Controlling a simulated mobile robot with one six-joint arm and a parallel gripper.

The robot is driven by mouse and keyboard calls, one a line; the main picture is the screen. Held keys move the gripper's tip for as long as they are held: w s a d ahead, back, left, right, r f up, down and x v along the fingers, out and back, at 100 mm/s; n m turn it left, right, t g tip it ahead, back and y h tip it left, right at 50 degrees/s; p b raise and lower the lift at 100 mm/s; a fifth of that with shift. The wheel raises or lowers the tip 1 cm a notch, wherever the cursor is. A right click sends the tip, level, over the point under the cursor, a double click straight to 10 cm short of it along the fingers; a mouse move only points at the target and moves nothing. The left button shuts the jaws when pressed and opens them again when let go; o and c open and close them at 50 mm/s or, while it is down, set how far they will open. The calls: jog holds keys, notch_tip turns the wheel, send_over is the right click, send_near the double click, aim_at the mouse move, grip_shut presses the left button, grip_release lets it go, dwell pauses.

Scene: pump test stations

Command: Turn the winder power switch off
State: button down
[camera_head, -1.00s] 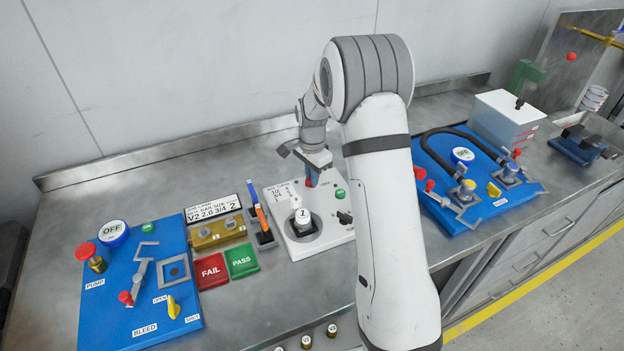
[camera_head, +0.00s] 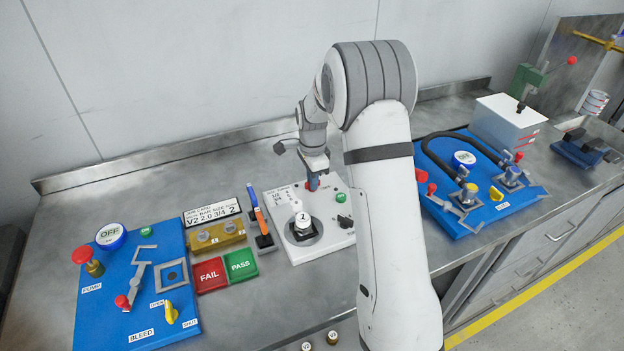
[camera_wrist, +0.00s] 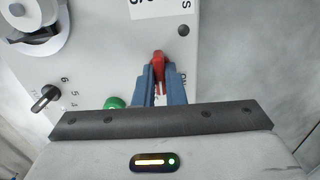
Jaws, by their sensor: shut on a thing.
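The winder is a pale panel (camera_head: 331,236) in the middle of the bench, with a white spool marked 1 (camera_head: 303,221) on it. Its red power switch (camera_wrist: 158,57) shows between my blue fingertips in the wrist view. My gripper (camera_wrist: 160,74) is shut on this switch, pointing down at the panel. In the head view my gripper (camera_head: 313,184) is at the back of the panel, and the switch is mostly hidden by the fingers. Lettering beside the switch is partly covered, so its position cannot be read.
A green button (camera_wrist: 115,103) and a black selector knob (camera_wrist: 45,97) sit close to my fingers on the panel. A stand with orange and blue tools (camera_head: 259,222) is left of the winder. Blue pump boards stand at left (camera_head: 105,318) and right (camera_head: 500,212).

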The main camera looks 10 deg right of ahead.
jog(key=c, duration=1.5)
grip_release()
notch_tip(320, 180, up, 8)
jog(key=shift+f+b, duration=0.1)
jog(key=shift+b, duration=0.3)
jog(key=s+r+n+t, duration=0.1)
jog(key=s+n, duration=0.4)
jog(key=s, duration=0.5)
jog(key=s+r+n+t, duration=0.1)
jog(key=s+r+n, duration=0.3)
jog(key=s, duration=0.7)
jog(key=s+r+n, duration=0.3)
jog(key=s+n, duration=0.4)
jog(key=s, duration=0.3)
jog(key=shift+s+t, duration=0.4)
